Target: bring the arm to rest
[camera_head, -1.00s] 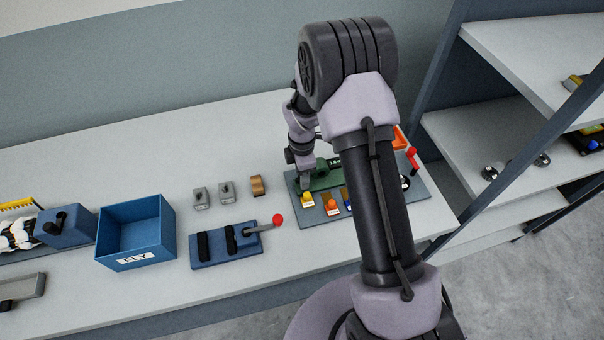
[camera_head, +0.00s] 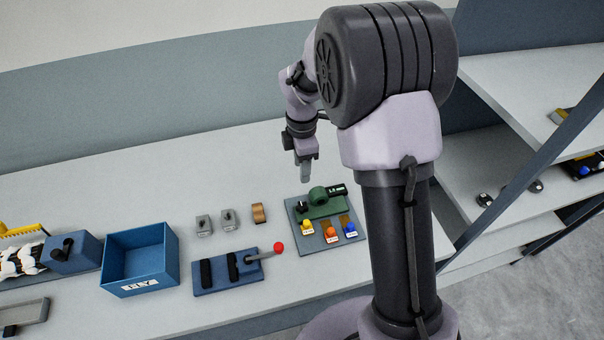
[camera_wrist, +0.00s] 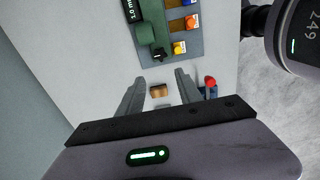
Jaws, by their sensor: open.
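My gripper (camera_head: 304,172) hangs above the back of the bench, pointing down, near the grey plate with the green device. In the wrist view my gripper (camera_wrist: 160,88) has its two fingers well apart, with nothing held between them. The bench top shows past the fingers, with a small brown block (camera_wrist: 158,91) seen between them lower down. My arm rises bent at the right of the head view and hides part of the bench and the shelf behind it.
The grey plate (camera_head: 318,245) carries a green device (camera_head: 325,205) and yellow, orange and blue knobs. Left of it are a brown block (camera_head: 258,213), two grey blocks, a blue fixture with a red-knobbed lever (camera_head: 278,247) and a blue box (camera_head: 140,262) labelled FLY. Shelves (camera_head: 490,155) stand at right.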

